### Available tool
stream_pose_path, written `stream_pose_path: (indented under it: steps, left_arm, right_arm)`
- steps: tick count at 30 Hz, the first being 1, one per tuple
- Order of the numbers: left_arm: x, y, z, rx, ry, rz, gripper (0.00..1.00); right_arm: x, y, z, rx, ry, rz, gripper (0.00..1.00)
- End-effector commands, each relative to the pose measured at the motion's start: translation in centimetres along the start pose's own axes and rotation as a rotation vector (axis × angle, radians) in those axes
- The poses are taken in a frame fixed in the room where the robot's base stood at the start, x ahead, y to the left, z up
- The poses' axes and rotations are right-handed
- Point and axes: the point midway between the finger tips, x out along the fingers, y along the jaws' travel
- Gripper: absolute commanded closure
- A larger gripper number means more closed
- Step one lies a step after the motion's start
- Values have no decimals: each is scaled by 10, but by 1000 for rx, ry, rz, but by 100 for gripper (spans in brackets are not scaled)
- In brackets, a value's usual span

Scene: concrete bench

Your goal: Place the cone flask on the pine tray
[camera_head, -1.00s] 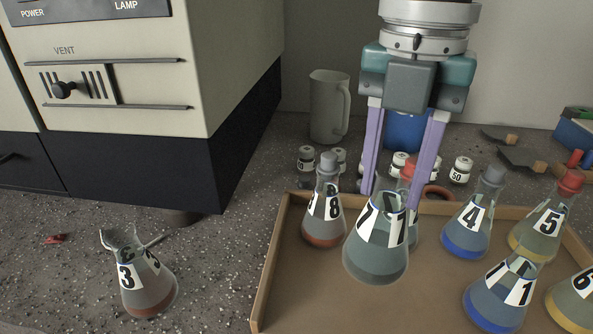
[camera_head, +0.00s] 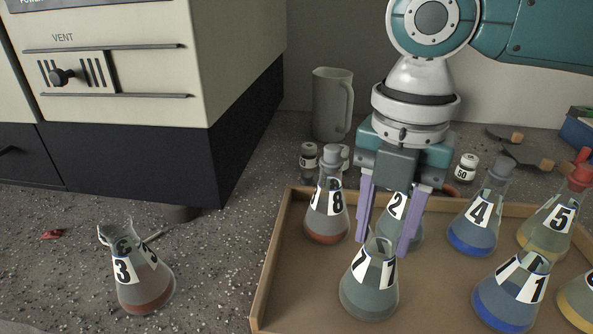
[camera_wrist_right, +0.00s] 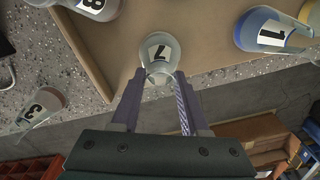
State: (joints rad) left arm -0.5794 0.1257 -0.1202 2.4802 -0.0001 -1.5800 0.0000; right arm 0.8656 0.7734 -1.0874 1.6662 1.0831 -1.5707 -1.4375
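The cone flask marked 7 (camera_head: 369,284) is clear with grey-green liquid and has no stopper. It stands upright over the front left part of the pine tray (camera_head: 262,290); I cannot tell whether its base touches the tray floor. My right gripper (camera_head: 383,244) points down from above with its purple fingers on either side of the flask's neck, shut on it. In the right wrist view the flask (camera_wrist_right: 160,53) sits between the fingertips (camera_wrist_right: 160,76), with the tray (camera_wrist_right: 115,50) beneath. My left gripper is not in view.
On the tray stand flasks 8 (camera_head: 326,212), 2 (camera_head: 401,225), 4 (camera_head: 475,225), 5 (camera_head: 548,228) and 1 (camera_head: 510,293). Flask 3 (camera_head: 142,280) stands on the bench left of the tray. A jug (camera_head: 332,105) and small jars are behind.

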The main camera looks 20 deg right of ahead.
Motion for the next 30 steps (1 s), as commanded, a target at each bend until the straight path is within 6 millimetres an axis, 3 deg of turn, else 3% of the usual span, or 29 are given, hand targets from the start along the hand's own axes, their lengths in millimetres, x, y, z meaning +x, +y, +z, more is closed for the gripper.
stream_pose_path:
  steps: [1, 7, 17, 30]
  left_arm:
    - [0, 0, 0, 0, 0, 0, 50]
    - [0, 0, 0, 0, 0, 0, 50]
    - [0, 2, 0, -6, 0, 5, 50]
    - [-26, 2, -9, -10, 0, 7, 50]
  right_arm:
    - [0, 0, 0, 0, 0, 0, 50]
    - [0, 0, 0, 0, 0, 0, 27]
    - [-5, 0, 0, 0, -1, 1, 26]
    - [-94, 1, 0, -1, -1, 4, 26]
